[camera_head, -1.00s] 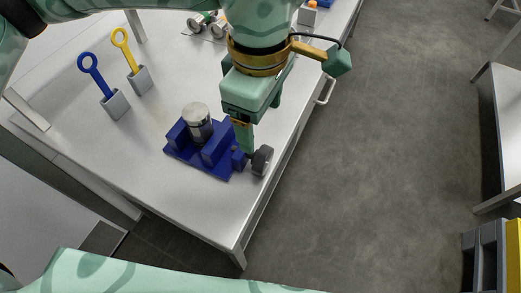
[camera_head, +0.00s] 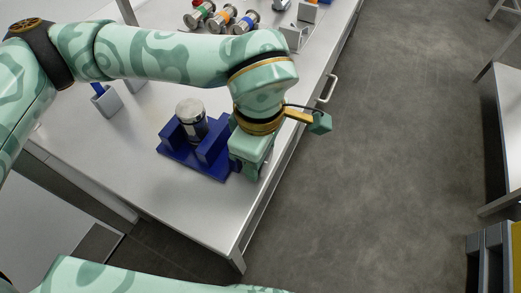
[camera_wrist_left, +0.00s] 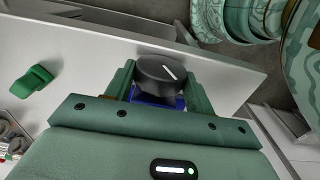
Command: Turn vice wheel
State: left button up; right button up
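The blue vice (camera_head: 218,169) stands on the table near its right front edge, with an upright metal cylinder (camera_head: 191,114) between its jaws. My left gripper (camera_head: 249,168) is at the right end of the vice, at the wheel. In the left wrist view, the black round vice wheel (camera_wrist_left: 160,72) with a white line on its face sits between the two green fingers of my left gripper (camera_wrist_left: 160,88). The fingers are close to its sides; whether they press on it I cannot tell. In the head view the wheel is hidden by the gripper. My right gripper is out of view.
Spools (camera_head: 222,19) and small grey blocks lie at the table's back. A grey holder (camera_head: 106,101) stands behind my left arm. A green object (camera_wrist_left: 31,81) shows in the wrist view. The table's handle (camera_head: 329,88) sticks out at its right edge; open floor lies beyond.

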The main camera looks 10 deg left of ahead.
pick_arm(q)
jog(key=c, duration=0.4)
jog(key=shift+s+f+t+b, duration=0.1)
jog(key=shift+t+b, duration=0.2)
jog(key=shift+t, duration=0.3)
jog(key=shift+s+a+f+t+h+b, duration=0.1)
jog(key=shift+f+t+h+b, duration=0.15)
jog(key=shift+t+h+b, duration=0.55)
jog(key=shift+t+b, duration=0.5)
jog(key=shift+b, duration=0.05)
jog(key=shift+s+r, duration=0.15)
jog(key=shift+r, duration=0.15)
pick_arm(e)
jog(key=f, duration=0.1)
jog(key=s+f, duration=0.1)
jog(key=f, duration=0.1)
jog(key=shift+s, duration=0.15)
pick_arm(q)
jog(key=o, duration=1)
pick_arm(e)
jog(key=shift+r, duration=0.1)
